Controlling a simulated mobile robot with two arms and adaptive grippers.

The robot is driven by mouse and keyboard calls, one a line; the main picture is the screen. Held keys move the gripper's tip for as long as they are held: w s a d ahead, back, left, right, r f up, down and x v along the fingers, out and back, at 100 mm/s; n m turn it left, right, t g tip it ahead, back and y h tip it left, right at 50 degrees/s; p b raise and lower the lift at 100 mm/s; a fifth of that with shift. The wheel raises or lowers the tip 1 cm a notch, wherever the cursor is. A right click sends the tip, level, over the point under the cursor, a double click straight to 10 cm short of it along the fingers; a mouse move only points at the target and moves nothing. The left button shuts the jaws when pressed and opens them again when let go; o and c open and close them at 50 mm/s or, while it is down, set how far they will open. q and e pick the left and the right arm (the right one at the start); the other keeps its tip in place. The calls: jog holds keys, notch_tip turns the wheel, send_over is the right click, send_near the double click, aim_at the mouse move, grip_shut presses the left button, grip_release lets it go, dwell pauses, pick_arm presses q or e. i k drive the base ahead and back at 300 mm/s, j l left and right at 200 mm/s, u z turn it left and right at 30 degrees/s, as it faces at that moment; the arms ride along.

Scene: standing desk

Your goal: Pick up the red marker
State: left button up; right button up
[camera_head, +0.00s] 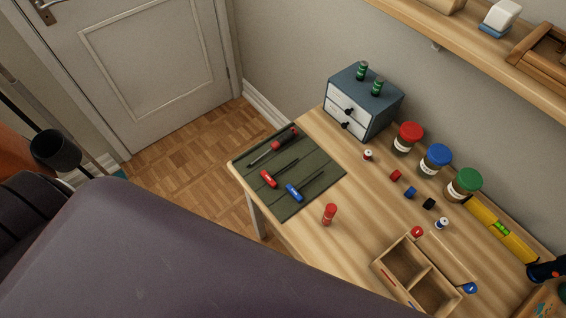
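A short red cylinder that looks like the red marker (329,214) is on the wooden desk (310,245), near its front-left edge. It is just right of a dark green mat (322,172) and apart from it. It appears to stand upright, with a lighter lower part, but it is too small to read in detail. Neither of my grippers shows in the view. A large dark smooth surface close to the camera hides the lower left, including part of the desk's front edge.
Screwdrivers with red (268,179) and blue (293,193) handles lie on the mat. A divided wooden box (376,266) sits to the right. A drawer unit (352,114), several jars (435,160) and a yellow level (500,228) line the back. The desk around the marker is clear.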

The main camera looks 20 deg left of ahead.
aim_at(327, 222)
jog(key=k+u, duration=0.1)
jog(key=k, duration=0.9)
